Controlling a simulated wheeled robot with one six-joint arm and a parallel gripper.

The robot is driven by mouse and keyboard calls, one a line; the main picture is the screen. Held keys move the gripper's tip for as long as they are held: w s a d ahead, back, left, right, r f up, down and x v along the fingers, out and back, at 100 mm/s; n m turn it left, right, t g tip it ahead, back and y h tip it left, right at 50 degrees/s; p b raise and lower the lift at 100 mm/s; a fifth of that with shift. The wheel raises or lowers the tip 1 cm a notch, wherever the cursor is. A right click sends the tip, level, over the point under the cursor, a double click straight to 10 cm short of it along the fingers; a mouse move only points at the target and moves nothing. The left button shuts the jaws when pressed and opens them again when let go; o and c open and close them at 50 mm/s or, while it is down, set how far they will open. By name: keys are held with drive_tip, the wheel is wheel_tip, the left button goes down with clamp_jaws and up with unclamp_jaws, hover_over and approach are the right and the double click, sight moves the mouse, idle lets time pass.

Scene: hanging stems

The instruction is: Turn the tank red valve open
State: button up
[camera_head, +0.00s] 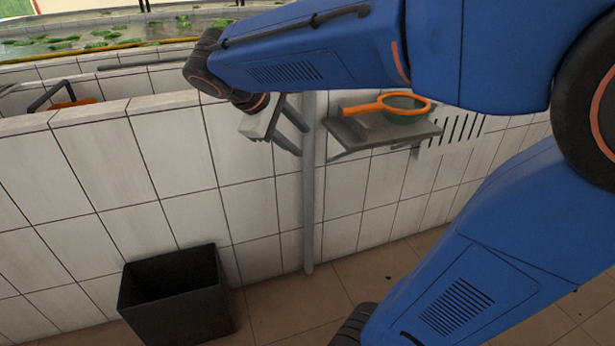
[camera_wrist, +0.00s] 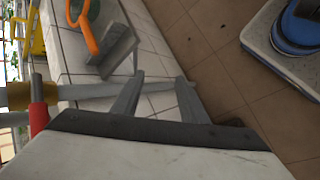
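The red valve handle (camera_wrist: 38,108) shows at the left of the wrist view, beside a brass-coloured fitting (camera_wrist: 18,95) on a grey pipe (camera_wrist: 90,91). In the head view I see the pipe (camera_head: 309,210) upright against the tiled wall; the red handle does not show there, and my arm covers the pipe's upper part. My gripper (camera_head: 290,131) is just left of the pipe.
A grey shelf (camera_head: 350,133) with an orange-rimmed net (camera_head: 405,105) juts from the wall right of the pipe. A black bin (camera_head: 175,300) stands on the floor below. A water tank with green leaves (camera_head: 100,38) is behind the wall.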

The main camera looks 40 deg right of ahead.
drive_tip(key=s+a+f+m+t+y, duration=0.1)
drive_tip(key=s+a+f+y, duration=0.1)
drive_tip(key=s+f, duration=0.4)
drive_tip(key=shift+s+f+m+y, duration=0.2)
drive_tip(key=shift+s+m+y, duration=0.2)
drive_tip(key=shift+s+y, duration=0.4)
drive_tip(key=shift+w, duration=0.15)
